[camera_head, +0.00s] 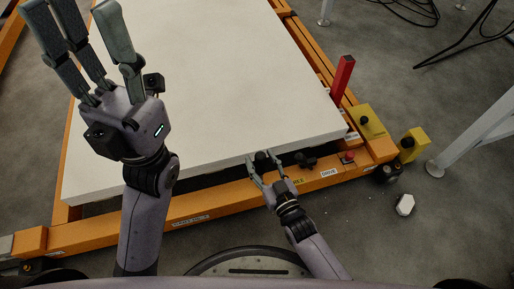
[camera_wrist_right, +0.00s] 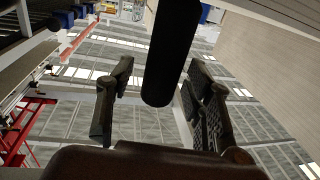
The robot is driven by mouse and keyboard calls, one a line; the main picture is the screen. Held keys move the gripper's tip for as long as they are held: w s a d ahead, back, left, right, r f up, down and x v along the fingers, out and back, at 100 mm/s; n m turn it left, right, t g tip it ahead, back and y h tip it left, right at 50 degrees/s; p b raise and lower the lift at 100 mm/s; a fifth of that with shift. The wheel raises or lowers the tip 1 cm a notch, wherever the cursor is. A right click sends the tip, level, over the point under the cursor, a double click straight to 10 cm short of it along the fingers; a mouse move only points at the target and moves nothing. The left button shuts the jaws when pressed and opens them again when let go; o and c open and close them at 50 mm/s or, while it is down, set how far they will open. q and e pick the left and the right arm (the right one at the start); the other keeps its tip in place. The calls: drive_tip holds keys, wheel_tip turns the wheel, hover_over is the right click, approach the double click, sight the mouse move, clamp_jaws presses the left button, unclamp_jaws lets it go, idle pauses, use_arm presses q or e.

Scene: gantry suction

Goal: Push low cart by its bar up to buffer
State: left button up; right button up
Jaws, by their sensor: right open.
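A low orange frame (camera_head: 208,206) carries a large white slab (camera_head: 215,75); I take it for the cart. My right gripper (camera_head: 262,160) is open at its near side, just in front of the slab's edge. A small black handle part (camera_head: 261,156) shows between its fingertips. In the right wrist view a thick black cylinder (camera_wrist_right: 172,50) comes down between the two spread fingers; I cannot tell if they touch it. My left gripper (camera_head: 82,25) is open, raised over the slab's left side, and empty. No buffer can be made out.
Black knobs (camera_head: 305,160), a red button (camera_head: 348,156), a red post (camera_head: 343,76) and yellow blocks (camera_head: 367,121) sit at the frame's right corner. A pale leg (camera_head: 475,135) stands at right. Black cables (camera_head: 463,42) lie on the floor at upper right.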

drive_tip(key=shift+w+a, duration=0.2)
drive_tip(key=shift+w, duration=0.15)
drive_tip(key=shift+c, duration=0.2)
